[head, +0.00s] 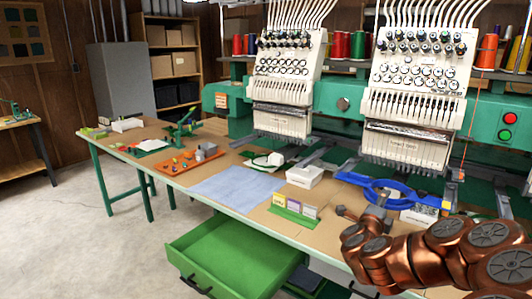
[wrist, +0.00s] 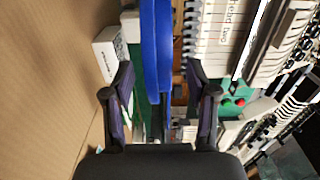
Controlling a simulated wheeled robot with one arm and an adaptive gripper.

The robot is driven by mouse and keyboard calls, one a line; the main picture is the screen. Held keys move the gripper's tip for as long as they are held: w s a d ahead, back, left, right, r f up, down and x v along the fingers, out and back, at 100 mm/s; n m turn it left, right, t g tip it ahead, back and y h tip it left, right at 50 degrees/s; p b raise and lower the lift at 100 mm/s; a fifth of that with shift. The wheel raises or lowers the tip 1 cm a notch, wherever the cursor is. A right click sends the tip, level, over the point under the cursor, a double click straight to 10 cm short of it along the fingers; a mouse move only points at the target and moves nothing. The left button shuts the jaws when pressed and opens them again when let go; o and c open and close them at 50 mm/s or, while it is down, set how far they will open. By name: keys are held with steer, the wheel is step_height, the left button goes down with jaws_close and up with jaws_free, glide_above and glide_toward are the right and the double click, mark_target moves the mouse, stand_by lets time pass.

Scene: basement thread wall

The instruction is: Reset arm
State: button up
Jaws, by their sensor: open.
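My gripper (wrist: 158,78) is open in the wrist view, its two dark fingers spread apart at left and right. A blue strip, seemingly the blue hoop (wrist: 150,35), runs through the gap between them. I cannot tell how far beyond the fingertips it is, and no contact shows. In the head view my copper arm reaches in from the lower right, with its wrist close to the front of the blue hoop (head: 377,184), which lies flat below the right embroidery head (head: 412,100). The fingers are not clear in that view.
The green drawer (head: 225,255) stands open under the table. A card holder (head: 296,208), white box (head: 304,176), blue cloth (head: 235,186) and orange tray (head: 180,160) lie on the tabletop. Red and green buttons (head: 507,126) are at the right. Open floor lies at left.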

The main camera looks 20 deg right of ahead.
steer(key=w+a+n+t+y, duration=0.25)
steer(key=a+n+y, duration=0.4)
steer(key=a, duration=0.65)
steer(key=w+a+n+t+y, duration=0.2)
steer(key=w+a+n+y, duration=0.35)
steer(key=a, duration=0.75)
steer(key=s+a+f+n+g+y, duration=0.2)
steer(key=s+a+n+g+y, duration=0.15)
steer(key=s+a+n, duration=0.45)
steer(key=s+a+f+n+g, duration=0.2)
steer(key=s+g, duration=0.1)
steer(key=s, duration=0.4)
steer(key=s+a+f+n+g, duration=0.2)
steer(key=s+a+n+g, duration=0.1)
steer(key=s, duration=0.5)
steer(key=s+a+f+n+g, duration=0.2)
steer(key=s+g, duration=0.1)
steer(key=s, duration=0.4)
steer(key=s+d+r+n+g, duration=0.1)
steer(key=s+d+g, duration=0.1)
steer(key=s, duration=0.5)
steer(key=s+d+r+n+g, duration=0.1)
steer(key=s+g, duration=0.1)
steer(key=s, duration=0.4)
step_height(320, 180, up, 7)
steer(key=p, duration=0.8)
steer(key=shift+w+r+h, duration=0.15)
steer(key=shift+r+h, duration=0.05)
steer(key=shift+h, duration=0.15)
